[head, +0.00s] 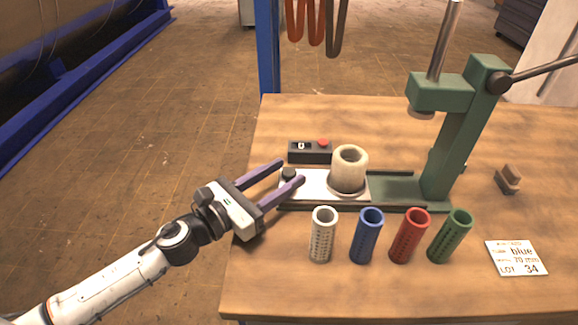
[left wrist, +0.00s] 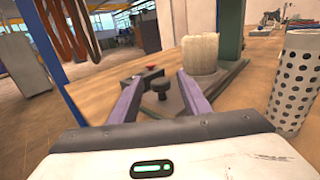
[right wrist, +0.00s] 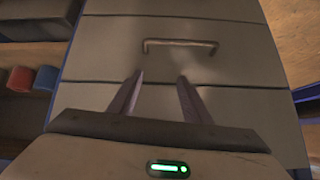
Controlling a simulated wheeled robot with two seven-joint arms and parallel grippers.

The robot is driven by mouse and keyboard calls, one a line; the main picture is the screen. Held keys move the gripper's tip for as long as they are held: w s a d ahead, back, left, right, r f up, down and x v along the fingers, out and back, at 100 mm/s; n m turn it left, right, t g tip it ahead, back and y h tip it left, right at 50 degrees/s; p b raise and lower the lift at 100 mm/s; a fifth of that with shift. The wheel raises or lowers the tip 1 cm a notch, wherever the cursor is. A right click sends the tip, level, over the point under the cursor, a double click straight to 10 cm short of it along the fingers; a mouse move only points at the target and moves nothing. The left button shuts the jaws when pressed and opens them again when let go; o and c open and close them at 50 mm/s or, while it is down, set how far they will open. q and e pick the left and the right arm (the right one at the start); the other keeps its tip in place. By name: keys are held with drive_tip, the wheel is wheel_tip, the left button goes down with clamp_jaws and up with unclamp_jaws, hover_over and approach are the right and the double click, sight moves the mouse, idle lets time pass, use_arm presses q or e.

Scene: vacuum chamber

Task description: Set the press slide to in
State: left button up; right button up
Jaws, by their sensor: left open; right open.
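The press slide (head: 314,187) is a pale metal plate on the rails of the green press base (head: 398,190). It carries a cream cylinder (head: 349,169) in a round seat and sits at the left part of the base, left of the press ram (head: 421,112). A dark knob (head: 289,174) stands at the slide's left end. My left gripper (head: 292,171) is open, its purple fingers on either side of the knob, apparently not closed on it. The knob also shows between the fingers in the left wrist view (left wrist: 160,87). My right gripper (right wrist: 158,78) is open and empty, facing a drawer front.
White (head: 322,236), blue (head: 366,237), red (head: 409,237) and green (head: 450,237) perforated tubes stand in front of the press. A small black box with a red button (head: 323,142) is behind the slide.

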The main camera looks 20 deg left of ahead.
use_arm(q)
drive_tip(key=shift+x, duration=1.1)
use_arm(e)
drive_tip(key=shift+r, duration=0.2)
use_arm(q)
clamp_jaws()
use_arm(e)
drive_tip(key=shift+w, duration=0.1)
